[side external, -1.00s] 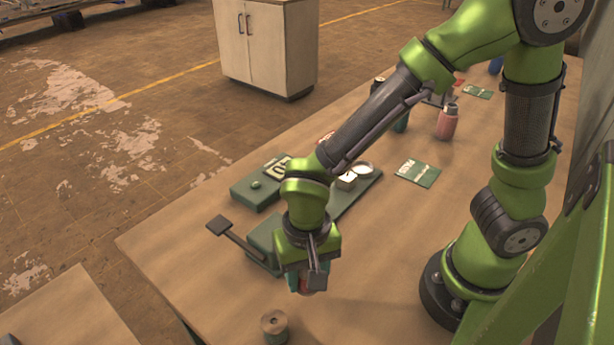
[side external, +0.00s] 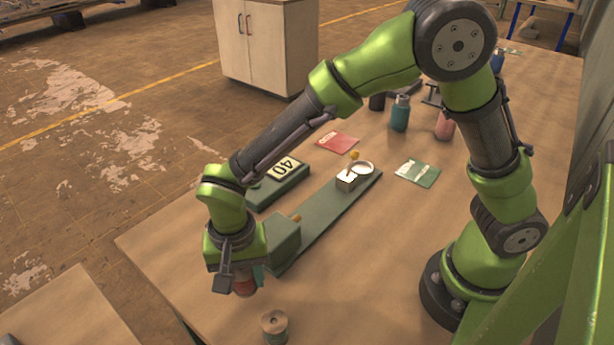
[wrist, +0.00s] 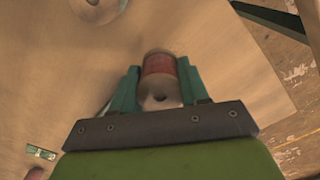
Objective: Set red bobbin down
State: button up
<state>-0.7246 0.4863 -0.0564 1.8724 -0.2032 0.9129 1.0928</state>
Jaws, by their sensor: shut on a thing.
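The red bobbin (side external: 243,286) is between the fingers of my gripper (side external: 246,280), near the left front edge of the table in the side view. In the wrist view the red bobbin (wrist: 159,66) shows its red winding and pale end flange, with a teal finger of my gripper (wrist: 160,88) on each side. My gripper is shut on it. I cannot tell whether its lower end touches the table or hangs just above it.
A second, greenish bobbin (side external: 275,326) stands on the table (side external: 340,275) to the right and nearer the camera. A long green apparatus (side external: 325,213) and a box marked 40 (side external: 280,182) lie behind. The table's left edge is close by.

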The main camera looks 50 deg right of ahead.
aim_at(219, 298)
jog(key=w+a, duration=0.2)
jog(key=w, duration=0.1)
jog(key=shift+w+a+f, duration=0.1)
jog(key=shift+a+f, duration=0.1)
jog(key=shift+a, duration=0.05)
jog(key=shift+w+a+f, duration=0.25)
jog(key=shift+w+f, duration=0.05)
jog(key=shift+f, duration=0.3)
jog(key=shift+w+a+f, duration=0.25)
jog(key=shift+f, duration=0.75)
jog(key=shift+f, duration=0.2)
jog(key=o, duration=1)
jog(key=shift+o, duration=0.2)
